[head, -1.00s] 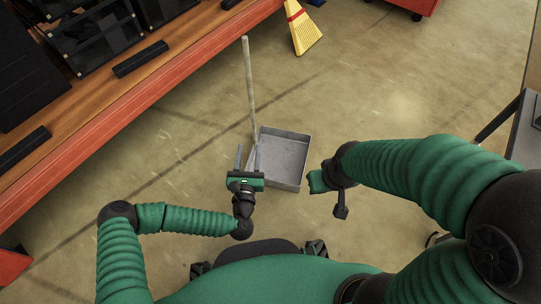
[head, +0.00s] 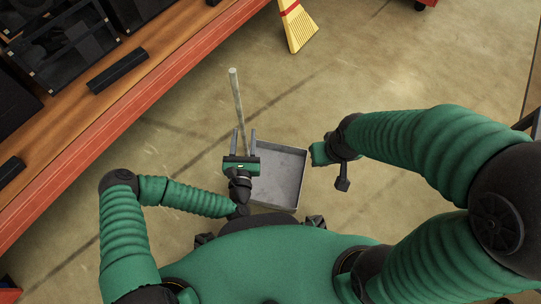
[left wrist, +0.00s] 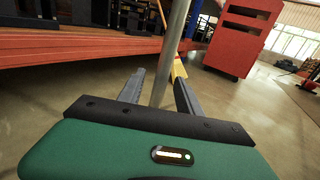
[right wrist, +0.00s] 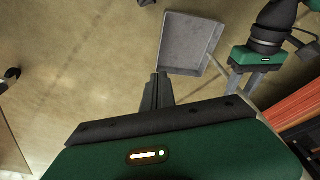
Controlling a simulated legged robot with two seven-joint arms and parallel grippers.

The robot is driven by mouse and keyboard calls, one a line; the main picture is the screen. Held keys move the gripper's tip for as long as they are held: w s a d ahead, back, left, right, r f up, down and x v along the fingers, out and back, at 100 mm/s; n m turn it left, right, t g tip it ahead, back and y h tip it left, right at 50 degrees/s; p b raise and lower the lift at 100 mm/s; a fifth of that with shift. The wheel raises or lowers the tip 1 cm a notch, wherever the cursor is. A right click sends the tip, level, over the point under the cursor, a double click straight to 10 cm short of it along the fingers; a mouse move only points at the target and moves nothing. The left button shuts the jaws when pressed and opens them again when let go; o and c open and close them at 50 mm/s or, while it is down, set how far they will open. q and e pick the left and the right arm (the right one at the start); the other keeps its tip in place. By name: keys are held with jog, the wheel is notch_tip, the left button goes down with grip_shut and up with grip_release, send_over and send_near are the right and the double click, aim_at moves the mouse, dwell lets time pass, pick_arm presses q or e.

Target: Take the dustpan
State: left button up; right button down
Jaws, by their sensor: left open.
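The dustpan is a grey metal pan (head: 283,174) on the floor with a long pale stick handle (head: 236,95) that stands up from it. The pan also shows at the top of the right wrist view (right wrist: 187,43). My left gripper (head: 244,136) is open at the handle. In the left wrist view the handle (left wrist: 171,50) runs up between its two spread fingers; I cannot tell whether either finger touches it. My right gripper (head: 319,153) is to the right of the pan, apart from it. Its fingers (right wrist: 157,90) are together and empty.
A broom with yellow bristles (head: 298,27) stands beyond the dustpan near the workbench. The wooden workbench with a red edge (head: 150,92) runs along the left with black items on it. A red cabinet (left wrist: 237,38) stands farther off. The floor around the pan is clear.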

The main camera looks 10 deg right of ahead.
pick_arm(q)
jog(key=shift+w+d, duration=0.2)
jog(key=shift+s+a+r, duration=0.2)
jog(key=shift+c, duration=0.3)
jog(key=shift+a+f, duration=0.1)
jog(key=shift+a, duration=0.05)
jog(key=c, duration=0.5)
jog(key=shift+d, duration=0.2)
grip_shut()
